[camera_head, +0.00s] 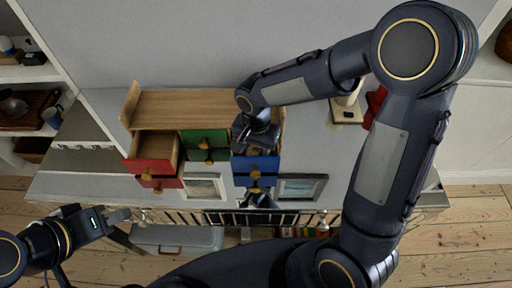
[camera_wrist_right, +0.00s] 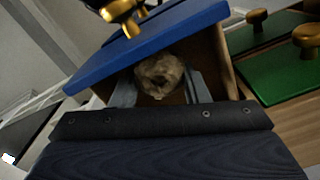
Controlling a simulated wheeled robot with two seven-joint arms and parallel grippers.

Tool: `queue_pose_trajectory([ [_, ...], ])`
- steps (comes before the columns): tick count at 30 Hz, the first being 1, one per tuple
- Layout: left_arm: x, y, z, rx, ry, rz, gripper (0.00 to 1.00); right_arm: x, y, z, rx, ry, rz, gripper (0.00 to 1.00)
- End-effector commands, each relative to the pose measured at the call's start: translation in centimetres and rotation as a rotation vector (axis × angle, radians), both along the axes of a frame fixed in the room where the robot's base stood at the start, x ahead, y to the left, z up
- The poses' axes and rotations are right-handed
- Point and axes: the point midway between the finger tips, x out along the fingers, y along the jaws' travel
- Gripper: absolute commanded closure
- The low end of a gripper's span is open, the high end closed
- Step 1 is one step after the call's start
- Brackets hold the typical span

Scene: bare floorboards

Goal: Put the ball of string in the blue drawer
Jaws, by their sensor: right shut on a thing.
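The ball of string (camera_wrist_right: 160,76), a rough brownish-grey ball, is between the fingers of my right gripper in the right wrist view. My right gripper (camera_wrist_right: 160,88) is shut on it. Both are within the open blue drawer (camera_wrist_right: 190,33), behind its blue front with a gold knob. Whether the ball touches the drawer floor cannot be told. In the head view the blue drawer (camera_head: 246,165) is pulled out on the right of a small wooden chest, with my right gripper (camera_head: 254,146) reaching into it from above. My left gripper (camera_head: 122,215) is at the lower left, away from the chest; its opening is unclear.
The wooden chest (camera_head: 190,108) also has an open red drawer (camera_head: 153,165) on the left and green drawers (camera_head: 205,138) in the middle. Picture frames (camera_head: 302,187) stand in front of it. A grey case (camera_head: 177,238) lies below. Shelves with objects are at the left.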

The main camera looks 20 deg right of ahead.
Motion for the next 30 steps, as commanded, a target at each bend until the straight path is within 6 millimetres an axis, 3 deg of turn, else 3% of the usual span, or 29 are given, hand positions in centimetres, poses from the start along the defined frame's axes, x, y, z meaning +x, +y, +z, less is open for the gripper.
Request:
queue_pose_trajectory([
  [8, 0.0, 0.0, -0.4, 0.0, 0.0, 0.0, 0.64, 0.0, 0.0, -0.3, 0.0, -0.001, 0.0, 0.81],
  [9, 0.0, 0.0, -0.4, 0.0, 0.0, 0.0, 0.64, 0.0, 0.0, -0.3, 0.0, -0.001, 0.0, 0.57],
  [14, 0.0, 0.0, -0.3, 0.0, 0.0, 0.0, 0.64, 0.0, 0.0, -0.2, 0.0, -0.001, 0.0, 0.37],
  [23, 0.0, 0.0, -0.1, 0.0, 0.0, 0.0, 0.64, 0.0, 0.0, 0.0, 0.0, -0.001, 0.0, 0.37],
  [26, 0.0, 0.0, 0.1, 0.0, 0.0, 0.0, 0.64, 0.1, 0.0, 0.7, 0.001, -0.005, 0.0, 0.37],
  [30, 0.0, 0.0, 0.3, 0.0, 0.0, 0.0, 0.64, 0.2, 0.0, 3.2, 0.003, -0.007, -0.001, 0.37],
])
